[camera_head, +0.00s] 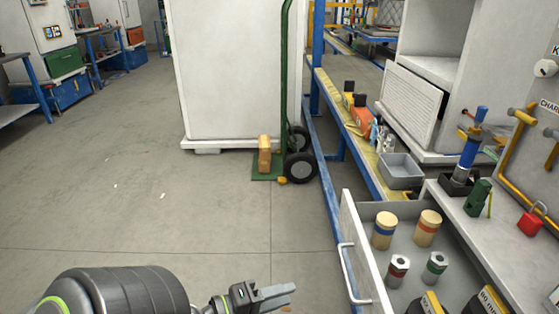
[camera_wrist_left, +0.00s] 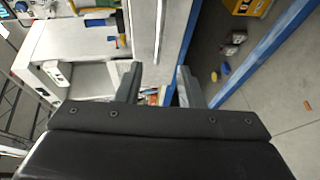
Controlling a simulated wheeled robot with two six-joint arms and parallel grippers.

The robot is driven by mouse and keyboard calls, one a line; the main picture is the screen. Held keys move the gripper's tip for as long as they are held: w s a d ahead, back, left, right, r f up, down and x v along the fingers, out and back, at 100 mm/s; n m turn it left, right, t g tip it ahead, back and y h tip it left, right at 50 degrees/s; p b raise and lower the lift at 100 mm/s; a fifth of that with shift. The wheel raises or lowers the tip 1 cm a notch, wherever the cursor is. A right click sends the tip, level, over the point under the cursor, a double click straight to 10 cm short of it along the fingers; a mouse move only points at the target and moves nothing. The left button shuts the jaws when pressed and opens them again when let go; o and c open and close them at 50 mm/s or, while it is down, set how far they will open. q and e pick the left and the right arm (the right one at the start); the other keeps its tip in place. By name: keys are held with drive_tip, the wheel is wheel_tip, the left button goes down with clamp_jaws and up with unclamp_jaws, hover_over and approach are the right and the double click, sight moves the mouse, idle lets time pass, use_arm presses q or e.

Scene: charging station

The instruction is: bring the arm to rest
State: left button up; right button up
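My left arm comes in at the bottom of the head view, with its left gripper (camera_head: 272,296) low over the concrete floor. The left gripper (camera_wrist_left: 160,84) also shows in the left wrist view, where its two fingers stand apart with nothing seen held between them. In the head view it is left of the open drawer (camera_head: 359,250) and apart from it. My right arm and gripper are not in view.
The drawer holds several cylinders and other parts. On the bench beside it are a grey tray (camera_head: 401,169), a blue-handled tool (camera_head: 472,150) and a red padlock (camera_head: 530,221). A green hand truck (camera_head: 284,80) stands by a white cabinet (camera_head: 225,70).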

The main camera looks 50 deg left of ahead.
use_arm(q)
drive_tip(key=shift+f, duration=0.1)
idle(0.4)
